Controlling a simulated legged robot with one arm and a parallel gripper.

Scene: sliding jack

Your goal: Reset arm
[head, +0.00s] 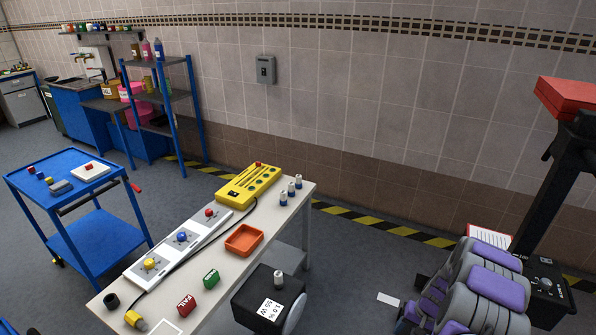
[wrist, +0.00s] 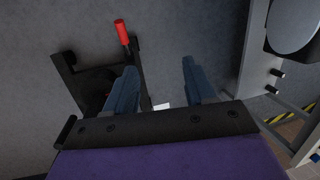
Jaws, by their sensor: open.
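My gripper (wrist: 155,88) shows in the wrist view with its two blue fingers well apart. Nothing is held between them; grey floor and a small white patch show in the gap. A dark device with a red-tipped handle (wrist: 122,32) is behind and beside the left finger; whether it touches the finger cannot be told. In the head view, my folded purple and grey arm (head: 486,280) is at the lower right; the fingers cannot be made out there.
A white workbench (head: 222,308) holds a yellow panel (head: 249,185), an orange tray (head: 244,240) and several small items. A blue cart (head: 85,158) is left. A dark post with a red block (head: 568,98) rises at right. Floor (head: 350,265) right of the bench is mostly clear.

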